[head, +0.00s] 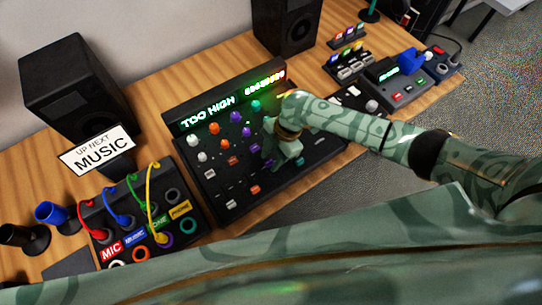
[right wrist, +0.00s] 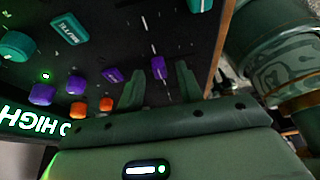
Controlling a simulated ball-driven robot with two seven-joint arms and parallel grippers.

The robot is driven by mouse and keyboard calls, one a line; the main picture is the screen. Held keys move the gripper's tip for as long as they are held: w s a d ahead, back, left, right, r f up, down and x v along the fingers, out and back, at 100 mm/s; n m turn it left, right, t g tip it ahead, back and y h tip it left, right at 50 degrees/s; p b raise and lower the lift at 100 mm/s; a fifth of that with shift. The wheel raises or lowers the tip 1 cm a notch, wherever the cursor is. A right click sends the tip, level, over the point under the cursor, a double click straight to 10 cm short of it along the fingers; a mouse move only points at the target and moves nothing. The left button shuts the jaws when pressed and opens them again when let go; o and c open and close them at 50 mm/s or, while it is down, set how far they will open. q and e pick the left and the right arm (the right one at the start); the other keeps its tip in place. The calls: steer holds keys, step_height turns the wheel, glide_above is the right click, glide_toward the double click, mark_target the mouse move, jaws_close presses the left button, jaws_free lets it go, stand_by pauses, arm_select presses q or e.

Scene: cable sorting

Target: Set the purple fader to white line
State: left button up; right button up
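The mixer (head: 238,205) is a dark slanted panel with rows of coloured knobs, buttons and faders. Its display (head: 212,113) reads "TOO HIGH" in green. In the right wrist view, the purple fader (right wrist: 158,67) is a small upright cap on a dark slot with white marks. My right gripper (right wrist: 162,78) is open, its two fingers on either side of the purple fader; contact cannot be told. In the head view, my right gripper (head: 283,160) is low over the mixer's middle and hides the fader. My left gripper is not in view.
Near the purple fader are a purple button (right wrist: 113,75), an orange button (right wrist: 106,104) and a teal fader (right wrist: 199,5). A cable box (head: 188,236) with coloured plugs is left of the mixer. Speakers (head: 70,88) stand behind; more devices (head: 395,85) are at right.

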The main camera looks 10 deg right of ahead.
steer(key=p+v, duration=0.4)
steer(key=v, duration=1.1)
steer(key=shift+r, duration=0.35)
steer(key=shift+d, duration=0.1)
